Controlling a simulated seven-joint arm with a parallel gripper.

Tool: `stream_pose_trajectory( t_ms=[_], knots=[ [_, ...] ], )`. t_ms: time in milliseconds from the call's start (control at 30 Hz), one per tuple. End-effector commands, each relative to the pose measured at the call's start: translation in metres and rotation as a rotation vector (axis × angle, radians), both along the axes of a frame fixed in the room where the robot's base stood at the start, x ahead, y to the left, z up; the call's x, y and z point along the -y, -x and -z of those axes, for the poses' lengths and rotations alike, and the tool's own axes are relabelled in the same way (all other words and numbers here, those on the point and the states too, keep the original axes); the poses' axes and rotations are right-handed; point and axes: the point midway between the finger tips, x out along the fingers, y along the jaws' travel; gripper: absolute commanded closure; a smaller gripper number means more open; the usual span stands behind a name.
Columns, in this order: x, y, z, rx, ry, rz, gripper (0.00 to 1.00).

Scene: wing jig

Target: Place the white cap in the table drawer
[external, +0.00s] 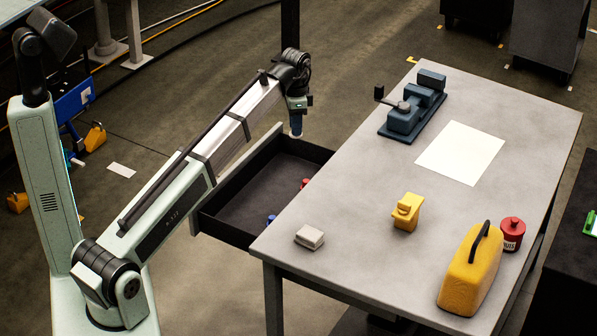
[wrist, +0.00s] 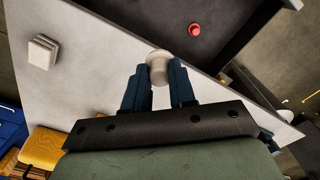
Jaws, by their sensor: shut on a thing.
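My gripper (external: 297,117) is shut on the white cap (external: 296,134) and holds it up near the far end of the drawer. In the wrist view the white cap (wrist: 159,68) sits between my two dark fingertips (wrist: 159,80). The black table drawer (external: 250,190) is pulled open on the left side of the table. It holds a red cap (external: 305,183) beside the table edge and a blue cap (external: 271,219) at the near end. The red cap also shows in the wrist view (wrist: 195,29). The exact height of the white cap is hard to tell.
The grey table (external: 345,215) carries a small grey block (external: 309,237), a yellow part (external: 407,212), a yellow can (external: 470,270), a red container (external: 512,234), a blue vise-like tool (external: 412,108) and a white sheet (external: 461,152). The table edge overhangs the drawer's right side.

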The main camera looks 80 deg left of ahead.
Motion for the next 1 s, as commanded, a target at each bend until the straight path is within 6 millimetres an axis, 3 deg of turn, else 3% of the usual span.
stream_pose_trajectory(
  t_ms=[100,167,433,733,1000],
  knots=[
    [-0.022,0.011,0.000,0.000,0.000,-0.070,1.00],
    [-0.027,0.015,0.005,-0.001,0.001,-0.089,1.00],
    [-0.023,0.015,0.060,-0.002,0.002,-0.082,1.00],
    [-0.023,0.014,0.137,-0.002,0.002,-0.081,1.00],
    [-0.024,0.013,0.176,0.000,0.000,-0.081,1.00]
  ],
)
